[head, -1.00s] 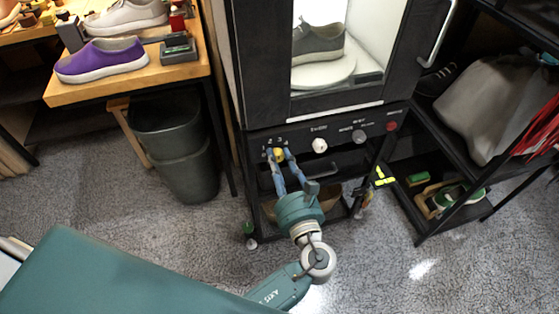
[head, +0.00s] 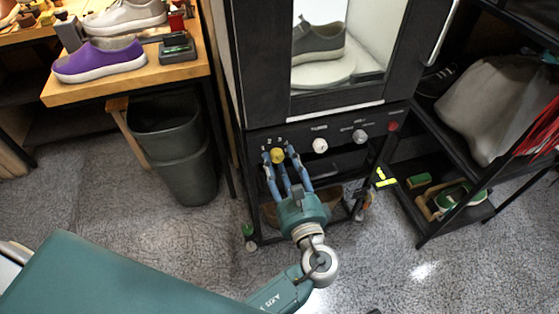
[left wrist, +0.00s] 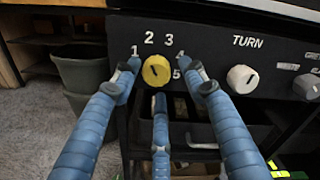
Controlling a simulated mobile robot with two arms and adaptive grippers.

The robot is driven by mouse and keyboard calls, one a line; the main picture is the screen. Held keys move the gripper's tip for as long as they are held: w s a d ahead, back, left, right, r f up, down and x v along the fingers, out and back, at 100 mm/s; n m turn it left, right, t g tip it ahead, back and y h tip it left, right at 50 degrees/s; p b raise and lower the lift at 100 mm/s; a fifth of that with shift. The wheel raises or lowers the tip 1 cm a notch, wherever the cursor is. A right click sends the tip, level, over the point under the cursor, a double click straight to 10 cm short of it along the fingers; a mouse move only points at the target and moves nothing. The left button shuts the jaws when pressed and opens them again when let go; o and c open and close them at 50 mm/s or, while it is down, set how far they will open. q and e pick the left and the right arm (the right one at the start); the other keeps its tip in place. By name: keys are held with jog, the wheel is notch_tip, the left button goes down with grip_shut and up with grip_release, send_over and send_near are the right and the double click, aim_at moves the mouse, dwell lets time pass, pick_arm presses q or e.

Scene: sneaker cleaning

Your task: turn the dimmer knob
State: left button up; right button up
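The yellow dimmer knob (head: 277,155) is on the black front panel of the lit cabinet, at the panel's left end. My left gripper (head: 279,158) is open in front of the knob. In the left wrist view its blue fingers (left wrist: 160,78) are spread left, right and below the knob, with gaps to the knob's sides. My right gripper is not in view.
A white knob (head: 320,145) labelled TURN, a grey knob (head: 360,136) and a red button (head: 392,126) sit to the right on the panel. A grey bin (head: 180,150) stands left of the cabinet (head: 262,90). A shoe rack (head: 405,205) stands at right.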

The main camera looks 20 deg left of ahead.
pick_arm(q)
jog(key=shift+r, duration=0.1)
jog(key=v, duration=1.2)
jog(key=shift+w, duration=0.1)
